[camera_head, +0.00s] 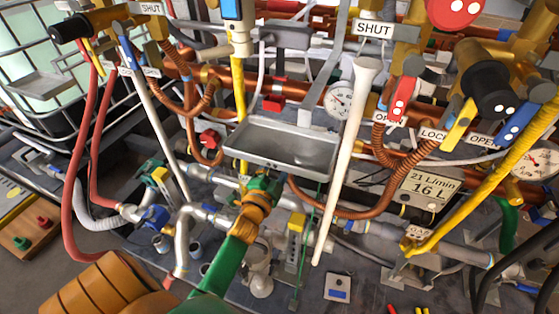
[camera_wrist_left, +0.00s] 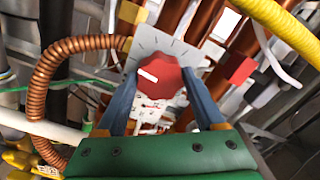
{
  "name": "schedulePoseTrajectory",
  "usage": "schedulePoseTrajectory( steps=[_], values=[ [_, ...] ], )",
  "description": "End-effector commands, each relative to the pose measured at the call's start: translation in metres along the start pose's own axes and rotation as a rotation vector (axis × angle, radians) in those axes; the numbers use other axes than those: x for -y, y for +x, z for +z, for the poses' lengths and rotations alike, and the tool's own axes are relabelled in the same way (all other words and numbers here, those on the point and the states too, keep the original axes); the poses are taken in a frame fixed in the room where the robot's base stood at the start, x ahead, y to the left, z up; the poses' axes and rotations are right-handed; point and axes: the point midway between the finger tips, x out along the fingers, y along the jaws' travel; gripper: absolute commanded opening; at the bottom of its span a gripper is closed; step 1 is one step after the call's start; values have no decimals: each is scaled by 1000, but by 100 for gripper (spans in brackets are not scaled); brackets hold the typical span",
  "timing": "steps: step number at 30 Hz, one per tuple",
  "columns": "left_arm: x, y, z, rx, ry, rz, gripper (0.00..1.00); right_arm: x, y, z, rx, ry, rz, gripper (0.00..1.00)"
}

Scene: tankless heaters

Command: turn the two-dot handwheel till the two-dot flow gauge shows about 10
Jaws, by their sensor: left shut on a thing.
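My left gripper (camera_head: 266,184) reaches in from the bottom left, below the grey metal tray; its fingertips are hidden in the head view. In the left wrist view its two blue fingers (camera_wrist_left: 160,80) are shut on a red lobed knob (camera_wrist_left: 163,73) with a white bar mark, in front of a pale plate with tick marks. No dots show on this knob. A red disc with two white dots (camera_head: 456,8) is at the top right of the head view, cut by the edge. My right gripper is out of view.
The grey tray (camera_head: 283,146) hangs just above my gripper. A thick white pipe (camera_head: 345,160) slants down beside it. A black knob with two dots (camera_head: 487,80) and a round gauge (camera_head: 537,161) are at the right. Hoses and pipes crowd the space.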

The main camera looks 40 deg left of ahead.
Motion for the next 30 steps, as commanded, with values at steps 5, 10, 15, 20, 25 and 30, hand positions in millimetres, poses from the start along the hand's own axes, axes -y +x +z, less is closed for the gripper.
schedulePoseTrajectory(
  steps=[5,10,15,20,25,30],
  values=[
    [0,0,0,2,-47,2,15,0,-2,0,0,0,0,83],
    [-1,0,0,2,-67,1,15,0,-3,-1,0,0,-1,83],
    [-1,0,1,2,-70,1,15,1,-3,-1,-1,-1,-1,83],
    [-1,0,1,2,-69,2,15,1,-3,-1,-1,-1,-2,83],
    [-1,0,0,1,-68,1,100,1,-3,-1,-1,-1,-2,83],
    [0,0,0,1,-68,1,100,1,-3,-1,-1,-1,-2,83]
  ],
)
